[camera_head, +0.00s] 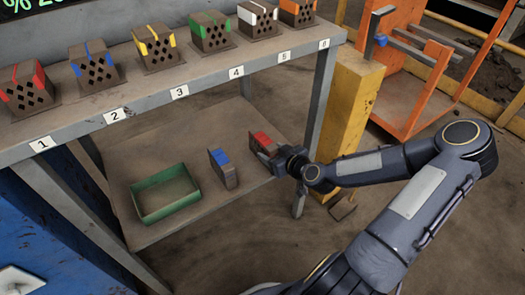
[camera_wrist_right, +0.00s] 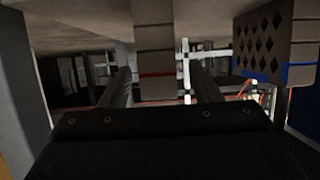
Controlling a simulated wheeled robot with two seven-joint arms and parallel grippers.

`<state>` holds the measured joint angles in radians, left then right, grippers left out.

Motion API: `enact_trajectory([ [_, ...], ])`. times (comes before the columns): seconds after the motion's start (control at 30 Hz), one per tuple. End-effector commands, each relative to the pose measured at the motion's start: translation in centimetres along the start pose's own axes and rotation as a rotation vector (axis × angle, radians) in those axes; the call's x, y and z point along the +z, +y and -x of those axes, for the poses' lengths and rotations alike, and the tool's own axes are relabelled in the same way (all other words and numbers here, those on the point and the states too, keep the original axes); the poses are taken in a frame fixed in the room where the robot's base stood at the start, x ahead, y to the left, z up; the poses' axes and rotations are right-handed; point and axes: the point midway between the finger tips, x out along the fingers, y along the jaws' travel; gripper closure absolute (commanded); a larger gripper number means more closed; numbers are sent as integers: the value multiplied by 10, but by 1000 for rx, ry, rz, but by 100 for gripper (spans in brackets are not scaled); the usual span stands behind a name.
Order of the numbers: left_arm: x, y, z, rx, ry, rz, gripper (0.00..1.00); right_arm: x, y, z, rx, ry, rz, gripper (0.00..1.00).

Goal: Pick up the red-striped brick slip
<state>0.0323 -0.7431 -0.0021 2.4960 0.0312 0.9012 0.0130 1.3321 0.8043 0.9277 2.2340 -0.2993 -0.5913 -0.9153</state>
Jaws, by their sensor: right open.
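The red-striped brick slip (camera_head: 260,139) stands on the lower shelf, to the right of a blue-striped slip. My right gripper (camera_head: 268,155) is at its near right side and covers part of it in the head view. In the right wrist view, the red-striped slip (camera_wrist_right: 155,60) shows between the two open fingers of my right gripper (camera_wrist_right: 160,85). I cannot tell whether the fingers touch it. The blue-striped slip (camera_head: 222,168) also shows at the right of the wrist view (camera_wrist_right: 299,75). My left gripper is not in view.
A green tray (camera_head: 167,219) lies on the lower shelf (camera_head: 200,131), left of the slips. Several numbered hollow bricks with coloured stripes stand on the upper shelf (camera_head: 171,107). A yellow post (camera_head: 350,115) and an orange frame (camera_head: 405,98) stand to the right.

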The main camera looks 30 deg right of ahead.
Motion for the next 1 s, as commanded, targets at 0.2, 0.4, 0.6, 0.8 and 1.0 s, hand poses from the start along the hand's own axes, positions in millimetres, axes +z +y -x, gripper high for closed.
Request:
enact_trajectory([
  [0.2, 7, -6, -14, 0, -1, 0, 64, 1, 1, -35, -3, 1, -2, 43],
  [0.4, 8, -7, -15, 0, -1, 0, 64, 0, 1, -44, -1, -1, -1, 43],
  [0.6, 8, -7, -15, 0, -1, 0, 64, 0, 2, -44, -1, -2, -1, 49],
  [0.8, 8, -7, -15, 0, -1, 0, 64, 0, 1, -43, -1, -2, -1, 75],
  [1.0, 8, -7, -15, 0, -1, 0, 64, -1, 1, -43, -1, 0, 0, 91],
])
